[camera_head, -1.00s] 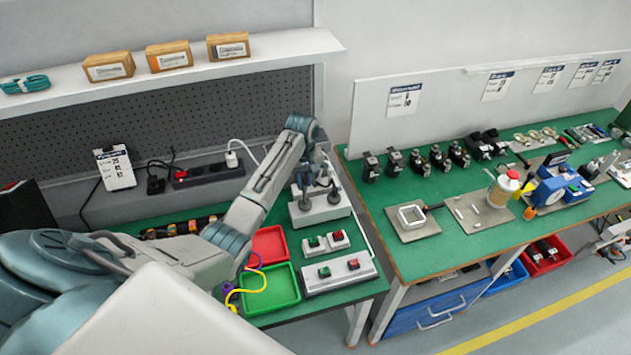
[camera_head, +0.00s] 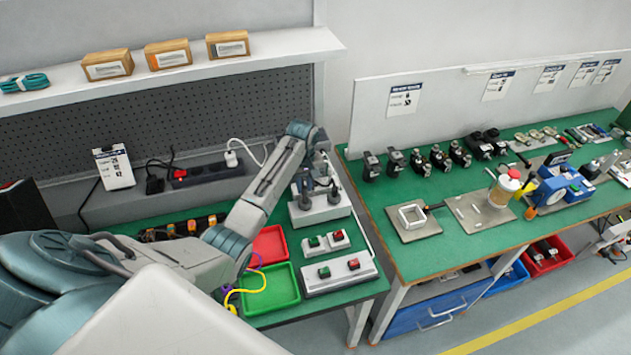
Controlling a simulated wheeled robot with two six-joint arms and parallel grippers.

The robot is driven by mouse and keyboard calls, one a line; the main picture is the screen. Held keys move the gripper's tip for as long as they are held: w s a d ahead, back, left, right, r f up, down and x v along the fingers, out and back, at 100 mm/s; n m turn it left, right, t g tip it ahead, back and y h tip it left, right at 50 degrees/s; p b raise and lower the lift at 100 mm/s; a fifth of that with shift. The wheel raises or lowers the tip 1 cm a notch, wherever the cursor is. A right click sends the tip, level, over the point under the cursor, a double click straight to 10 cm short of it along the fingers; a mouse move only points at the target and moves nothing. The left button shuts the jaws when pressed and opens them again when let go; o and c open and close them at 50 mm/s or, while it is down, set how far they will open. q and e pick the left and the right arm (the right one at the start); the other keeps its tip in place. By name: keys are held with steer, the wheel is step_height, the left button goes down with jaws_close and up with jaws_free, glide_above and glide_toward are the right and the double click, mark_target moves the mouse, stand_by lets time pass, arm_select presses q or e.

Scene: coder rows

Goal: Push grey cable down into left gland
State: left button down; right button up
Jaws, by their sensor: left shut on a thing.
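My left gripper (camera_head: 318,180) is over the light grey block (camera_head: 321,208) at the right end of the left green bench. Two dark glands stand on top of the block, and the right one (camera_head: 334,190) shows more clearly. The left gland is partly hidden by my gripper and wrist. My left gripper is shut, with its fingers low and close to the left gland. The grey cable between the fingers is too small to make out. My right gripper is out of view.
A red tray (camera_head: 269,243) and a green tray (camera_head: 270,290) with yellow and purple cable lie in front. Button boxes (camera_head: 339,275) stand right of them. A power strip (camera_head: 207,174) is behind. A second green bench (camera_head: 470,238) holds tools at right.

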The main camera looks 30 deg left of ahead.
mark_target(305, 199)
arm_select(q)
steer(key=shift+f, duration=0.15)
steer(key=shift+f, duration=1)
stand_by(0.4)
steer(key=shift+f, duration=0.3)
stand_by(0.4)
steer(key=c, duration=1.3)
jaws_free()
steer(key=shift+o, duration=0.2)
